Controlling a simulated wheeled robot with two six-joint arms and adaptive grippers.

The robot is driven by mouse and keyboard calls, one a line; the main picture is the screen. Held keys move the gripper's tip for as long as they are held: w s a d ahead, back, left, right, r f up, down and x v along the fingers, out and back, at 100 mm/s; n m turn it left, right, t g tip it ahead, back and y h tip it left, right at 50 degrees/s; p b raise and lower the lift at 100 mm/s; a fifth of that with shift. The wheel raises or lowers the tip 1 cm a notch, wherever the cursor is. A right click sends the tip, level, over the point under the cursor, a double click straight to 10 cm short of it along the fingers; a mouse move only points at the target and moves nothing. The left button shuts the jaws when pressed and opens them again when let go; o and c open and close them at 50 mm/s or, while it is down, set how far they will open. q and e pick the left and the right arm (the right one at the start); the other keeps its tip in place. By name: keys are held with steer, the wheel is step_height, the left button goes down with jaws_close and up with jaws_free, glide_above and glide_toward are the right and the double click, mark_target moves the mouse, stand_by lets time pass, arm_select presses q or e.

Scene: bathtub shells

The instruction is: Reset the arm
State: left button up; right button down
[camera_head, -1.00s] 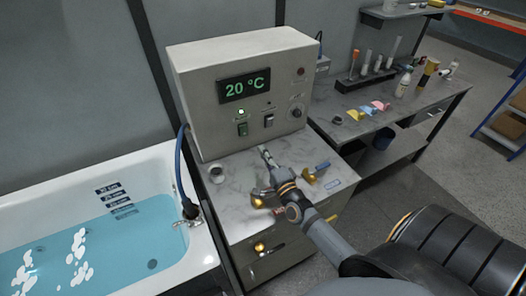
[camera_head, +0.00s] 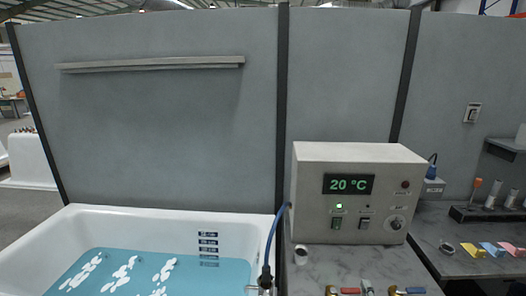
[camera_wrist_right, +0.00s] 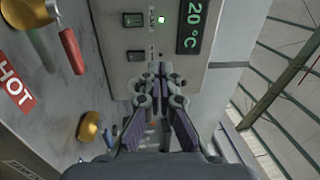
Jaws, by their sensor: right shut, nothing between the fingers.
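The tip of my right gripper (camera_head: 367,287) shows at the bottom edge of the head view, between a red-handled valve (camera_head: 349,290) and a blue-handled valve (camera_head: 414,290). The rest of it is below the frame. In the right wrist view my right gripper (camera_wrist_right: 160,84) is shut and empty, pointing at the front of the control box (camera_wrist_right: 222,45). The box (camera_head: 390,160) shows 20 °C, with a lit green lamp above its left switch. I cannot tell whether the fingertips touch the box. My left gripper is in neither view.
The white bathtub (camera_head: 110,215), with blue water and white patches, is at left. A marble-look counter (camera_head: 320,265) carries the box, and a blue hose (camera_head: 272,240) hangs beside it. A bench (camera_head: 435,225) with racks and coloured pieces is at right. A HOT label (camera_wrist_right: 15,88) marks the counter.

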steer(key=s+a+f+n+g+y, duration=0.45)
steer(key=a+f+n+g, duration=0.2)
steer(key=a+n, duration=0.4)
steer(key=s+d+f+n+g+h, duration=0.1)
steer(key=s+d+n+g+h, duration=0.2)
steer(key=s, duration=0.5)
steer(key=s+d+f+n+g+h, duration=0.1)
steer(key=s+d+n+g, duration=0.1)
steer(key=s+n+g, duration=0.5)
steer(key=s+d+f+m+b, duration=0.1)
steer(key=s+d+f, duration=0.1)
steer(key=f, duration=1.2)
steer(key=s+d+f+b, duration=0.1)
steer(key=s+f, duration=0.1)
steer(key=f, duration=1.2)
arm_select(q)
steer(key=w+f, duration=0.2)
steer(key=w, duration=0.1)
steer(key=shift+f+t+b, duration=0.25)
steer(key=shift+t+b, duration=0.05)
steer(key=shift+b, duration=0.05)
arm_select(e)
steer(key=s+d+f+g, duration=0.1)
steer(key=s+f+g, duration=0.1)
steer(key=s+f, duration=1.5)
steer(key=shift+s+d+f, duration=0.25)
steer(key=shift+s+d, duration=0.05)
steer(key=shift+s, duration=0.7)
